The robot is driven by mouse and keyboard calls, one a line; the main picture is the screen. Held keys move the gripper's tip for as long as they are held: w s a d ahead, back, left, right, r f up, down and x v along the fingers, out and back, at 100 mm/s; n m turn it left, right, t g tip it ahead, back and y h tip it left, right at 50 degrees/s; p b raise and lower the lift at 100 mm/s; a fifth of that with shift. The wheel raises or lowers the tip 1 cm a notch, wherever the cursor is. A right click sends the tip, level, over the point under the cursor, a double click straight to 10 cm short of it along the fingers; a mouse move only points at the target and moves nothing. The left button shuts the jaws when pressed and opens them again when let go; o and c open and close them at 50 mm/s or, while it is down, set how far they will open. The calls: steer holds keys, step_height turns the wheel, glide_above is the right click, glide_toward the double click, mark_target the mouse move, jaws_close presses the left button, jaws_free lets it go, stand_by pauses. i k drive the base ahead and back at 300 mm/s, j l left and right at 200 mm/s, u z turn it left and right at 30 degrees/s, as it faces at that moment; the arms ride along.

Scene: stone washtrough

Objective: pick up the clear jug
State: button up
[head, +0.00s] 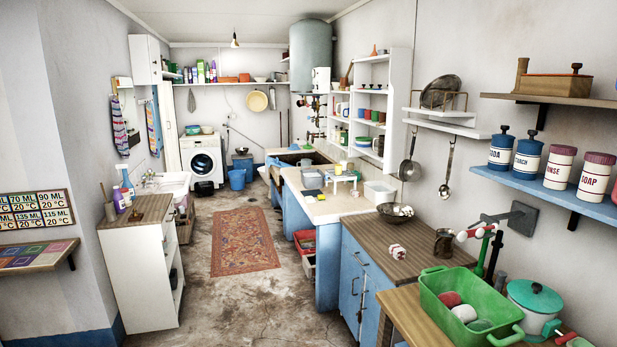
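A small see-through jug (444,243), looking brownish against what lies behind it, stands upright on the wooden top of the blue cabinet at the right. It seems to be the clear jug, though it is small in the picture and I cannot make out its handle well. It stands near the back wall, apart from the red and white bundle (397,251) to its left. My gripper is not in view, so its state does not show.
A green basin (478,297) and a white pot with a green lid (535,298) stand on the nearer wooden table. A dark bowl (394,215) sits behind the jug. A white cabinet (140,265) stands at the left. The floor around the rug (243,240) is open.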

mark_target(306, 163)
steer(key=i+j+u, duration=0.3)
steer(key=i, duration=0.25)
steer(key=i+u, duration=0.35)
steer(key=i, duration=0.2)
steer(key=i+j, duration=0.1)
steer(key=i, duration=3.5)
steer(key=i+j+z, duration=0.1)
steer(key=i+z, duration=0.25)
steer(key=i+j+z, duration=0.2)
steer(key=i+z, duration=0.2)
steer(key=i+j+z, duration=1.1)
steer(key=j, duration=0.2)
steer(key=j+z, duration=0.4)
steer(key=j, duration=0.15)
steer(key=i+j+z, duration=0.15)
steer(key=j+z, duration=0.2)
steer(key=j, duration=0.25)
steer(key=j+z, duration=0.4)
steer(key=j, duration=0.2)
